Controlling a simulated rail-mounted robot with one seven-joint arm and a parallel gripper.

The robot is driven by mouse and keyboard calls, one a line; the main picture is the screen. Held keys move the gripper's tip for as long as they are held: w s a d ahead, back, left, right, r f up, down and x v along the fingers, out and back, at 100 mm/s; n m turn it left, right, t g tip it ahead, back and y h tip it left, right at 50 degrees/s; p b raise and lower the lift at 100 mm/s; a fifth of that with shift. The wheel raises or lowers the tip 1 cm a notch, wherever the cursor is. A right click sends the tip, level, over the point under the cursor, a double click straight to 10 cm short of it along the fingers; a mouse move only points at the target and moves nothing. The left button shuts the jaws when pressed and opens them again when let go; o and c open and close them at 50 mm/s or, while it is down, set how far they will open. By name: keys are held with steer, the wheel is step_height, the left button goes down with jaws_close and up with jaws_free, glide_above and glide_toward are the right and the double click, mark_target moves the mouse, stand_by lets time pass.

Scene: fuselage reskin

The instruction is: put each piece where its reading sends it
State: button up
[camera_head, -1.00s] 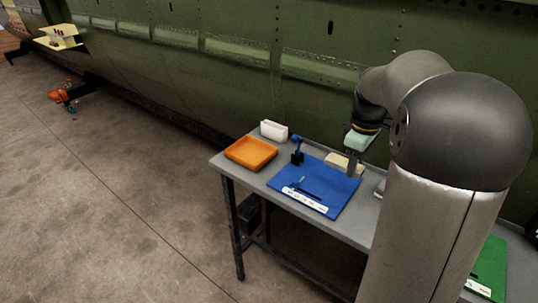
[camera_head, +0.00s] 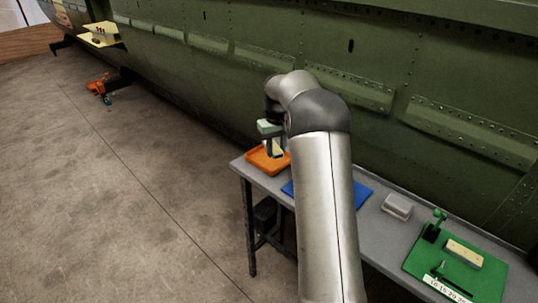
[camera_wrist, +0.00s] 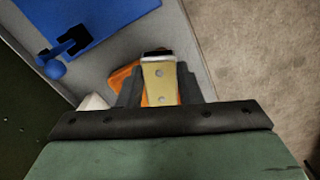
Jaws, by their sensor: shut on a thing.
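My gripper (camera_head: 272,148) is shut on a yellowish piece (camera_wrist: 159,84) with two holes and a dark far end. It holds the piece over or near the orange tray (camera_head: 256,158). The height above the tray is hard to tell. In the wrist view the orange tray (camera_wrist: 121,76) is mostly hidden behind the piece and the fingers. The blue mat (camera_head: 362,196) is largely covered by my arm; its blue stand (camera_wrist: 56,62) shows in the wrist view. The green mat (camera_head: 420,262) carries another pale piece (camera_head: 465,252), a green stand (camera_head: 435,224) and a numbered strip (camera_head: 447,290).
A grey-white block (camera_head: 397,206) sits on the grey table (camera_head: 375,235) between the mats. A white container (camera_wrist: 94,102) is partly visible in the wrist view. The green fuselage wall (camera_head: 420,70) rises close behind the table. Open floor (camera_head: 120,190) lies to the left.

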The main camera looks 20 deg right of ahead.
steer(key=p, duration=0.3)
glide_above(273, 164)
step_height(273, 164, down, 7)
steer(key=shift+a+r, duration=0.1)
steer(key=shift+w+f, duration=0.1)
steer(key=shift+f, duration=1.6)
steer(key=shift+f, duration=0.15)
steer(key=o, duration=1)
